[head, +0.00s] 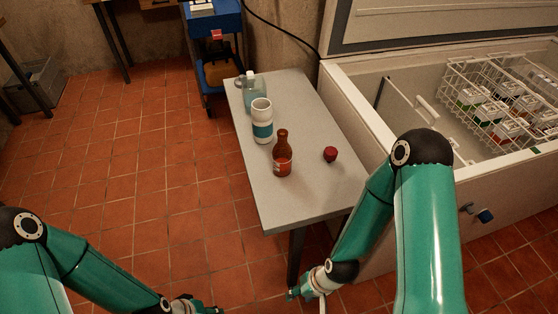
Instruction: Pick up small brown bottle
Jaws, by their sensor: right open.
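The small brown bottle (282,156) stands upright on the grey table (310,204), towards its near half. It has a narrow neck and a pale and red label low on its body. My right gripper (307,298) is open, low at the bottom of the head view, in front of the table's near edge and well apart from the bottle. My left gripper (205,308) is at the bottom edge, left of the right one and partly cut off; its jaw state is unclear. Neither gripper touches the bottle.
A white jar with a teal band (262,122) stands just behind the bottle, and a clear bluish jug (254,92) behind that. A small dark red lid-like object (330,154) lies to the right. An open chest freezer (372,120) borders the table's right side. The table's near end is clear.

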